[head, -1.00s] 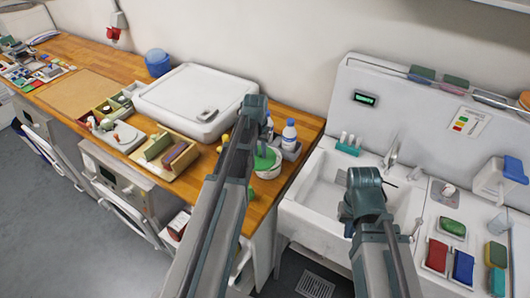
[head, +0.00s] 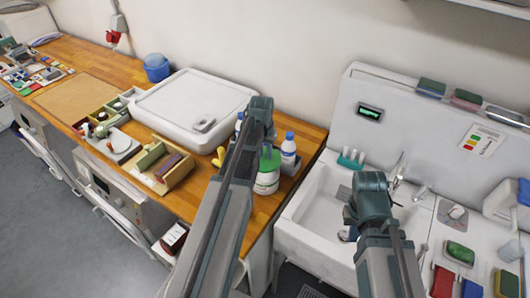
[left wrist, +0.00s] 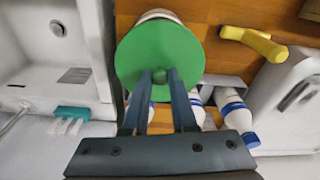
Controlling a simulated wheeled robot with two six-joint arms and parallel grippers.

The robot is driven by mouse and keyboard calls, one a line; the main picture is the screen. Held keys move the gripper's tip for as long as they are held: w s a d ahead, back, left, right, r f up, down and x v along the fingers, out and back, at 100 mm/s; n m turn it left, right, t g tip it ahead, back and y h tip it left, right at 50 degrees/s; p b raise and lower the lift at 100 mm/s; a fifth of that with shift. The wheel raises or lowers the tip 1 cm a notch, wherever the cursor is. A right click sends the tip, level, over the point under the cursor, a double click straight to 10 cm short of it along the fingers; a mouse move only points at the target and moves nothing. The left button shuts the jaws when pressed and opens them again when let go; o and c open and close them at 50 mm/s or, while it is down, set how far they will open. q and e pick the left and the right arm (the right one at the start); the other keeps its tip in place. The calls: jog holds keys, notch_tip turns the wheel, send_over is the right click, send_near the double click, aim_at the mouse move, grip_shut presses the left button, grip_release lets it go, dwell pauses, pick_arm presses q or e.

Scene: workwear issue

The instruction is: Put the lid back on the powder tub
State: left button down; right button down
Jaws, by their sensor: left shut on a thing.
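The green round lid (left wrist: 150,55) has a knob in its middle, and my left gripper (left wrist: 161,78) is shut on that knob. The lid (head: 269,159) is over the white powder tub (head: 267,183), which has a green label and stands near the worktop's right end. In the left wrist view a little of the tub (left wrist: 158,15) shows past the lid's upper edge. I cannot tell whether the lid rests on the rim or is just above it. In the head view my left gripper's fingertips are hidden behind its arm. My right gripper (head: 367,205) is over the sink, its fingers hidden.
White bottles with blue caps (head: 288,149) stand close behind the tub. A yellow-handled thing (head: 219,157) lies to its left, with a large white case (head: 196,105) behind. A wooden divided box (head: 160,166) stands further left. The sink (head: 320,205) is to the right.

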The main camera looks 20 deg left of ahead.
aim_at(265, 159)
pick_arm(q)
jog(key=shift+f+b, duration=2.6)
jog(key=shift+f, duration=0.2)
jog(key=shift+f, duration=0.15)
jog(key=shift+c, duration=0.8)
grip_release()
jog(key=shift+r+p, duration=3.45)
jog(key=shift+r, duration=0.1)
